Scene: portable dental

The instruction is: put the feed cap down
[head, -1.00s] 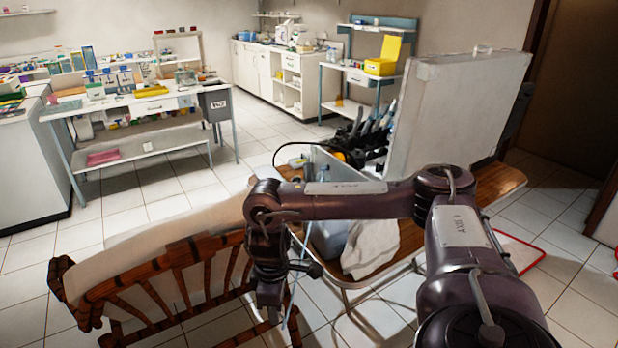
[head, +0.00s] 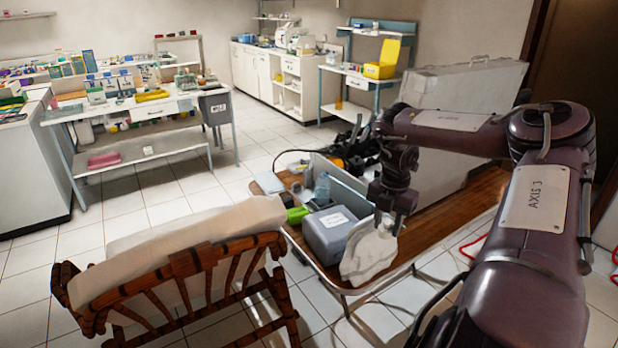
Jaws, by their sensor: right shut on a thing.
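My right gripper (head: 390,226) points down over the wooden folding table, in front of the open case and right at the white cloth. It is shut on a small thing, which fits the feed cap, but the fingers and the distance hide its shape. I cannot tell whether the held thing touches anything below. The wooden table (head: 440,222) has bare top to the right of the gripper. My left gripper is not in view.
A white cloth (head: 368,255) hangs at the table's front edge beside a grey box (head: 328,236). A bottle (head: 322,188), a green item (head: 297,214) and dark handpieces (head: 355,150) crowd the left. The silver case (head: 460,90) stands behind. A wooden chair (head: 190,270) is at front left.

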